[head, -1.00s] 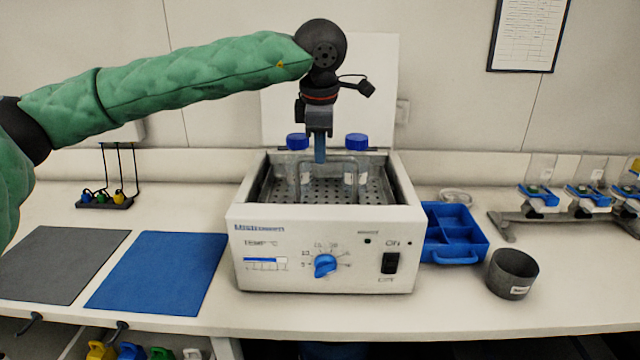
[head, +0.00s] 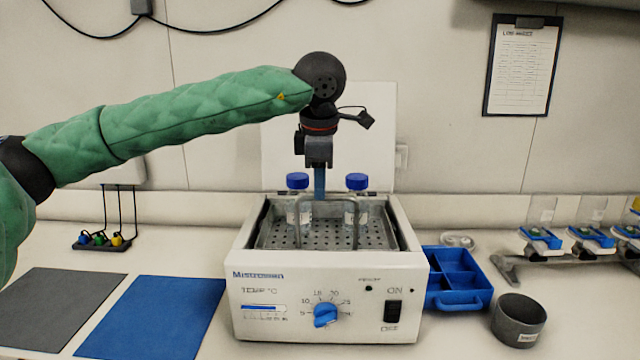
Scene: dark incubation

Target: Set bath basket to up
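The bath basket (head: 325,236) is a perforated metal tray with an upright wire handle, inside the white water bath (head: 245,300). Two clear bottles with blue caps, a left one (head: 298,182) and a right one (head: 357,183), stand in it. The basket floor shows close to the height of the bath rim. My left gripper (head: 319,193) points straight down at the middle of the handle's top bar, between the bottles. Its fingers show edge-on as one narrow blue strip and appear shut on the bar. My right gripper is not in view.
The bath's front has a blue dial (head: 325,315) and a black switch (head: 392,312). A blue divided caddy (head: 458,299) and a dark cup (head: 518,320) stand to the right. A blue mat (head: 155,318) and a grey mat (head: 55,305) lie clear on the left.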

